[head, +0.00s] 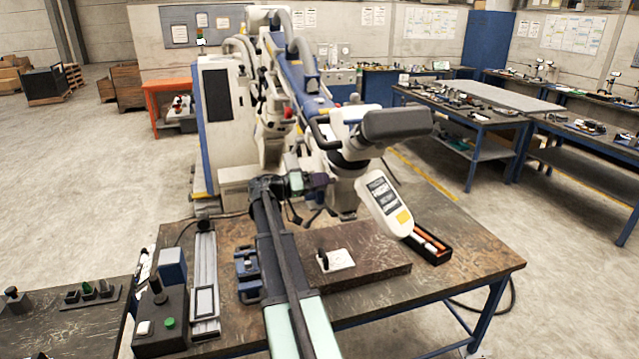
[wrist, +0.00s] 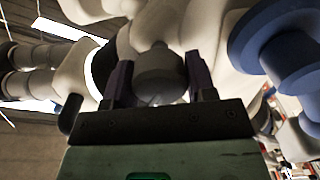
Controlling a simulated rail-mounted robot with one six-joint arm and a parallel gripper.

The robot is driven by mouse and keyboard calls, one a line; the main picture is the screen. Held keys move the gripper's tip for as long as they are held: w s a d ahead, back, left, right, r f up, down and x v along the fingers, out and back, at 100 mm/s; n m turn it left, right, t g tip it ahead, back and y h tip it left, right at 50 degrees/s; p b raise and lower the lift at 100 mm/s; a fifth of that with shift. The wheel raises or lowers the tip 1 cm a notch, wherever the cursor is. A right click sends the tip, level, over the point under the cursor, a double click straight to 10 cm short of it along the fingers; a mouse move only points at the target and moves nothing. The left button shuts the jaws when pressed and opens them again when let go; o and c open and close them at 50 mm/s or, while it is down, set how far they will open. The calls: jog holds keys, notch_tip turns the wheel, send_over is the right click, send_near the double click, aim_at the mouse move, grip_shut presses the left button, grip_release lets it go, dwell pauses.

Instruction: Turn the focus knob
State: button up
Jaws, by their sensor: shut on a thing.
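The microscope (head: 345,165) stands over the workbench, with a white body, a dark grey eyepiece housing (head: 395,122) and a white panel with a yellow label. My gripper (head: 312,181) reaches up to the left side of its head. In the wrist view, the two dark purple fingers of my gripper (wrist: 160,85) stand on either side of a round grey focus knob (wrist: 160,76) and are shut on it. In the head view the knob is mostly hidden by the gripper, and its turn angle cannot be told.
The workbench (head: 460,260) carries a brown slab (head: 375,262) with a white card (head: 336,261), a black tray of pens (head: 428,245) and a control box with a green button (head: 168,322). A blue-and-white arm structure (head: 290,75) rises behind. Open floor lies left.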

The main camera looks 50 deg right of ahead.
dwell(0.3)
jog(key=o, duration=0.9)
jog(key=v, duration=1.1)
